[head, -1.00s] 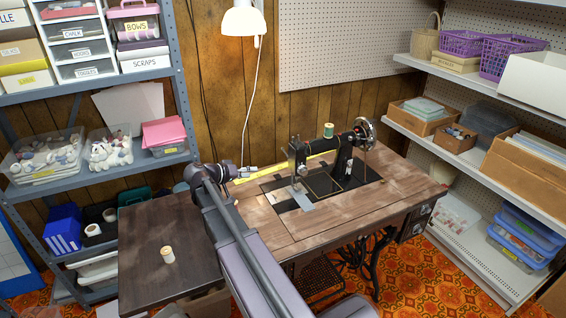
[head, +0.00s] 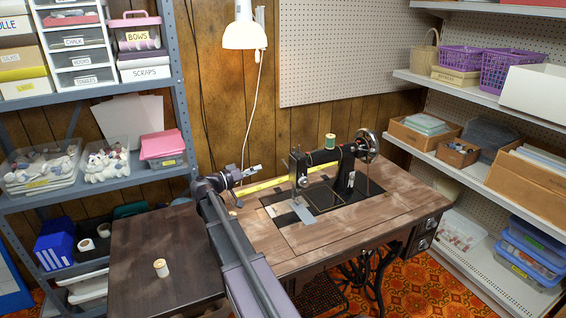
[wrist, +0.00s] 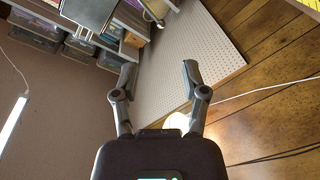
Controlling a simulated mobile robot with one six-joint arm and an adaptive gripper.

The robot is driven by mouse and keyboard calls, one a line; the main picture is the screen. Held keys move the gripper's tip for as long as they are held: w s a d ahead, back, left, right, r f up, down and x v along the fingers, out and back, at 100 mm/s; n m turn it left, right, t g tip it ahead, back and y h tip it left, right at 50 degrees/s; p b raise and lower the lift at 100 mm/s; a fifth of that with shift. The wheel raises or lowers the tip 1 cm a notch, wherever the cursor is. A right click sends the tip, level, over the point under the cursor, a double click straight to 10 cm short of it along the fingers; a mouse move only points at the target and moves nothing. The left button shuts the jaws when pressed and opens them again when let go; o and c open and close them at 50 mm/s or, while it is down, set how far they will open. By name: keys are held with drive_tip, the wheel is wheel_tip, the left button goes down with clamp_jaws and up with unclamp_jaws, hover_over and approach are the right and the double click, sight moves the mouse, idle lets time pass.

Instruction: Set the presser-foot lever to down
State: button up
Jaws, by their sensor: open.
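The black sewing machine (head: 325,164) stands on the wooden sewing table (head: 285,238), with its handwheel at the right and its needle end at the left. The presser-foot lever is too small to make out, so its position cannot be told. My gripper (head: 250,171) is left of the machine's needle end, apart from it and above the table's back left part. In the wrist view my gripper (wrist: 158,75) is open with nothing between its fingers; that camera faces the pegboard and wall.
A green spool (head: 330,141) stands on top of the machine. A yellow tape (head: 262,185) lies along the table's back. A hanging lamp (head: 244,32) is above. A cream spool (head: 161,268) stands on the dark side table (head: 140,245). The table front is clear.

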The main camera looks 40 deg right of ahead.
sight(282, 161)
drive_tip(key=shift+s+d, duration=0.15)
drive_tip(key=shift+d, duration=1.85)
drive_tip(key=shift+s+d, duration=0.2)
drive_tip(key=shift+d, duration=1.75)
drive_tip(key=shift+s+d, duration=0.15)
drive_tip(key=shift+d, duration=1.85)
clamp_jaws()
